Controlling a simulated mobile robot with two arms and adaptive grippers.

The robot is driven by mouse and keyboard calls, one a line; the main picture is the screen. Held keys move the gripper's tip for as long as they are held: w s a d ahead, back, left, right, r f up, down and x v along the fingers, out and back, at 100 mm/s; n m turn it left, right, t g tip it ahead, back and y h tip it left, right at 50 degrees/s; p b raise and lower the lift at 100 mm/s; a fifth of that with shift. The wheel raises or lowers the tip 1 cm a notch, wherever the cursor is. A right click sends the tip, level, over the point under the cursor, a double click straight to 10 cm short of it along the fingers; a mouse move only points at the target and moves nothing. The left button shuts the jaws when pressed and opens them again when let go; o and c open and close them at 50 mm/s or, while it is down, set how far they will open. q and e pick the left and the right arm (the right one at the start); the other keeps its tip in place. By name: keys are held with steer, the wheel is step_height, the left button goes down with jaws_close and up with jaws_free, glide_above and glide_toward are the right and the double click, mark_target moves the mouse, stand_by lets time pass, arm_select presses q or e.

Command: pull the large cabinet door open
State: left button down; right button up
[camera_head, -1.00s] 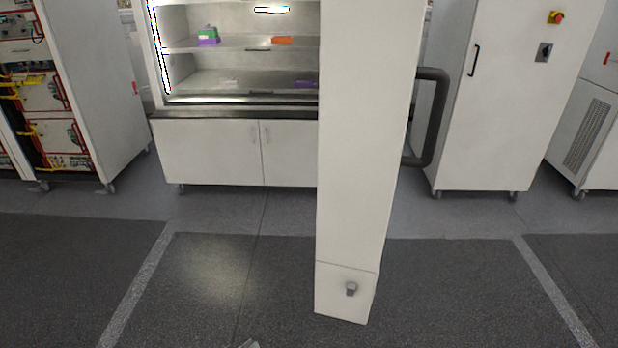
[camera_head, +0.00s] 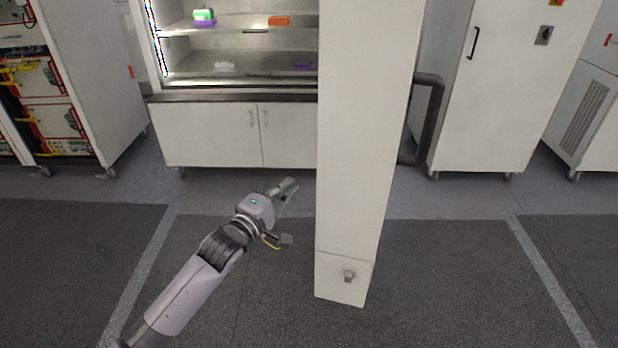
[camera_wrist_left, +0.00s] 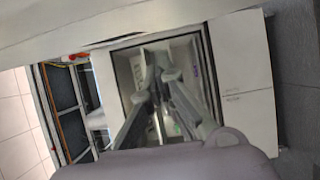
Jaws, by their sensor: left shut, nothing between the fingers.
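A tall white cabinet (camera_head: 500,90) stands at the right in the head view. Its large front door is shut and has a black vertical handle (camera_head: 472,43) near its left edge. My left gripper (camera_head: 289,190) is in the middle of the head view, shut and empty, pointing up and to the right. It is well to the left of the cabinet handle, with a white column between them in the picture. In the left wrist view the blurred fingers (camera_wrist_left: 160,70) show in front of the lit hood. My right gripper is not in view.
A tall white column-like block (camera_head: 362,140) stands just right of my left gripper. A lit hood over a low two-door cabinet (camera_head: 210,135) is behind, and an equipment rack (camera_head: 95,75) is at the left. Dark floor (camera_head: 450,270) is clear at the right.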

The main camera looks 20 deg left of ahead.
arm_select(q)
steer(key=w+d+p, duration=0.1)
steer(key=d, duration=0.1)
steer(key=w+d+p, duration=0.1)
steer(key=w+d, duration=0.1)
steer(key=shift+w+d, duration=0.15)
steer(key=shift+d, duration=0.25)
steer(key=shift+a+f, duration=0.1)
